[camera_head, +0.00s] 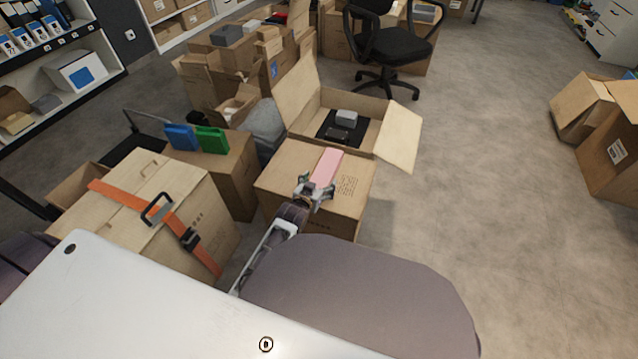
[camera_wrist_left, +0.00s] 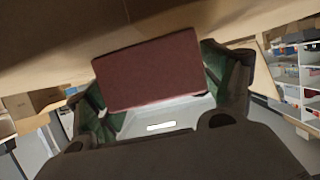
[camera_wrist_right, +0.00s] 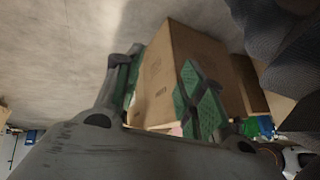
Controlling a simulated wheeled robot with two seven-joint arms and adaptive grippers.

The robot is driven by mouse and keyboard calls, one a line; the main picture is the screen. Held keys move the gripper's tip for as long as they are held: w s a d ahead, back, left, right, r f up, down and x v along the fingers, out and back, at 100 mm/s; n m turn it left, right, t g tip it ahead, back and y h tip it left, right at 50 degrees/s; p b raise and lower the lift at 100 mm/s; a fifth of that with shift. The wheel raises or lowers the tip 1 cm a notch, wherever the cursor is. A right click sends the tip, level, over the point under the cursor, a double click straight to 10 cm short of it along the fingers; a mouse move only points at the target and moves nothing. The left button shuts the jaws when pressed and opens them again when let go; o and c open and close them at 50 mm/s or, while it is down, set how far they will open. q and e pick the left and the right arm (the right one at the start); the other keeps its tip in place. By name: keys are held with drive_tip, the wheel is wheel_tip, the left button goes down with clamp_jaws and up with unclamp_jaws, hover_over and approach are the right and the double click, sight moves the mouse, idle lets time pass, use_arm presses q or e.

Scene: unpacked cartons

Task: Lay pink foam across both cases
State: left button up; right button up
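The pink foam (camera_head: 326,167) is a flat, oblong slab over the top of a closed carton in the head view. My left gripper (camera_head: 315,192) is at its near end. In the left wrist view the foam (camera_wrist_left: 150,70) looks dark red and spans between the fingers of my left gripper (camera_wrist_left: 165,98), which appears shut on it. I cannot tell whether the foam touches the carton. The blue case (camera_head: 181,137) and green case (camera_head: 212,140) stand side by side on another carton, left of the foam. My right gripper (camera_wrist_right: 160,90) is open and empty; the head view does not show it.
The closed carton (camera_head: 295,180) under the foam adjoins an open carton (camera_head: 403,135) holding grey items. A large carton with an orange strap (camera_head: 125,195) stands in front of the cases. A black chair (camera_head: 390,45) is behind.

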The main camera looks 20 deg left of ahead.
use_arm(q)
drive_tip(key=shift+r, duration=0.15)
drive_tip(key=shift+s+r+p, duration=0.25)
drive_tip(key=shift+s+p, duration=0.05)
drive_tip(key=shift+s, duration=0.3)
drive_tip(key=shift+p+v, duration=0.35)
drive_tip(key=shift+v, duration=0.5)
drive_tip(key=p+v, duration=0.3)
drive_tip(key=v, duration=0.6)
use_arm(e)
wheel_tip(320, 180, up, 10)
drive_tip(key=d+g+h, duration=0.1)
drive_tip(key=d, duration=0.1)
drive_tip(key=shift+s+d+f+n+g+h, duration=0.15)
drive_tip(key=shift+s+f+n+g+h, duration=0.15)
drive_tip(key=shift+s+n+g, duration=0.1)
drive_tip(key=shift+r, duration=0.1)
use_arm(q)
drive_tip(key=s+d+m+g+h, duration=0.1)
drive_tip(key=s+g, duration=0.3)
drive_tip(key=s, duration=0.4)
drive_tip(key=s+d+m+g+h, duration=0.1)
drive_tip(key=s+d+g, duration=0.3)
drive_tip(key=s, duration=0.5)
drive_tip(key=shift+s+d+r+g, duration=0.25)
drive_tip(key=shift+s+g, duration=0.1)
drive_tip(key=shift+g, duration=0.45)
